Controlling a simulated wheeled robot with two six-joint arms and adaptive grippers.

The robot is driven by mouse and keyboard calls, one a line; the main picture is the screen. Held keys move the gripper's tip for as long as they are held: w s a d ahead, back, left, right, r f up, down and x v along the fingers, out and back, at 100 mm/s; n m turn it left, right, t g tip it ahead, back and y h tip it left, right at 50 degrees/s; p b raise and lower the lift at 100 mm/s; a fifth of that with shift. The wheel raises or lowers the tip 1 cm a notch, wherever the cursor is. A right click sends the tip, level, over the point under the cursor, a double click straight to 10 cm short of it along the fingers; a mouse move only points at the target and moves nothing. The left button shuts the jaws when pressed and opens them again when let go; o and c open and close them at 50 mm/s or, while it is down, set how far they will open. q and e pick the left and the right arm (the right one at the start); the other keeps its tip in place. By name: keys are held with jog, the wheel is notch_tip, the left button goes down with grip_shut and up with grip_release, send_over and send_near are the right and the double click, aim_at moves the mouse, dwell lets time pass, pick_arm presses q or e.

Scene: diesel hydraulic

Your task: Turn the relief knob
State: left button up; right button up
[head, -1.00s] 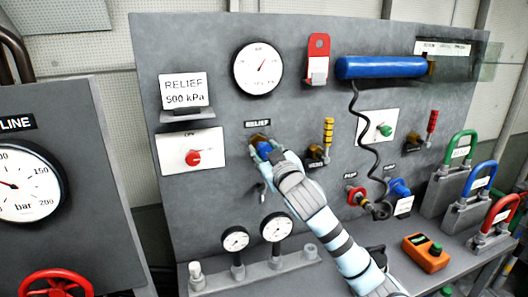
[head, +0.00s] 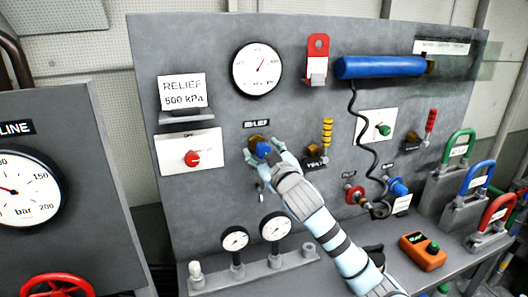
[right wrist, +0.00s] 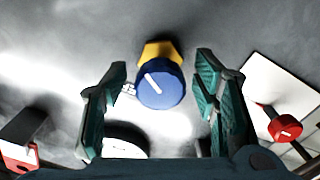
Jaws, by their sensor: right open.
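The relief knob (head: 262,149) is blue with a brass base, below the RELIEF label (head: 256,124) on the grey panel. In the right wrist view the blue knob (right wrist: 161,86) shows a white pointer line on its face, with its brass base (right wrist: 160,52) behind it. My right gripper (head: 266,158) is at the knob in the head view. In the right wrist view its green fingers (right wrist: 163,88) stand open on either side of the knob, with a gap on both sides. My left gripper is not in view.
A white plate with a red knob (head: 192,158) is left of the relief knob. A yellow-handled valve (head: 325,138) is close on its right. Two small gauges (head: 275,227) stand below. A large pressure gauge (head: 257,69) is above. A coiled black hose (head: 358,130) hangs farther right.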

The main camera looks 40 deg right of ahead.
jog(key=v, duration=0.7)
jog(key=shift+s, duration=0.3)
jog(key=shift+w, duration=0.1)
